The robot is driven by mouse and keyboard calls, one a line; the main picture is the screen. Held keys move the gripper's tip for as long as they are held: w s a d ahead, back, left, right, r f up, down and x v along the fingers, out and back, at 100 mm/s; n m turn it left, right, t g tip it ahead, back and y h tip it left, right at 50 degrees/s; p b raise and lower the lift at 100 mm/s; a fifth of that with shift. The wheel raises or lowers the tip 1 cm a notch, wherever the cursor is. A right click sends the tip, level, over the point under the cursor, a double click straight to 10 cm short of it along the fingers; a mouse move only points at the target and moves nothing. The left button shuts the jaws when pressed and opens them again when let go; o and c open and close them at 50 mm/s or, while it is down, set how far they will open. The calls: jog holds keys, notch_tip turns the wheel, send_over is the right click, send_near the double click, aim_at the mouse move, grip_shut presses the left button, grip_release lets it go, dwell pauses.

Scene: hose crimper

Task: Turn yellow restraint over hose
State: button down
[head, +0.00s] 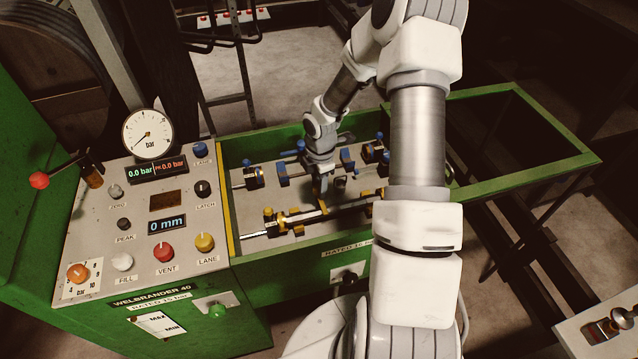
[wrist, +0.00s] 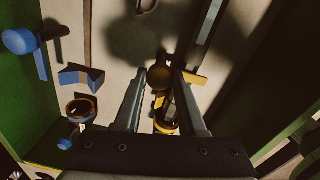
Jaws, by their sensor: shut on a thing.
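My gripper (head: 322,197) points down into the green-walled bed of the machine, over the near lane. In the wrist view my gripper (wrist: 160,76) has its two fingers closed on either side of a dark round knob on the yellow restraint (wrist: 190,78). Yellow parts also show below and between the fingers. The dark hose (head: 345,207) lies along the near lane, with yellow fittings along it. My arm hides its right end. I cannot tell from these views whether the restraint lies across the hose.
Blue clamps (head: 283,172) stand along the far lane, close behind my gripper. The control panel (head: 135,215) with gauge and knobs is at the left. The green bed wall (head: 300,258) runs along the front. An empty green frame (head: 540,165) extends right.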

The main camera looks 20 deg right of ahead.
jog(key=c, duration=0.5)
grip_release()
notch_tip(320, 180, up, 18)
jog(key=p, duration=0.1)
jog(key=shift+s+f, duration=0.25)
jog(key=shift+s, duration=0.2)
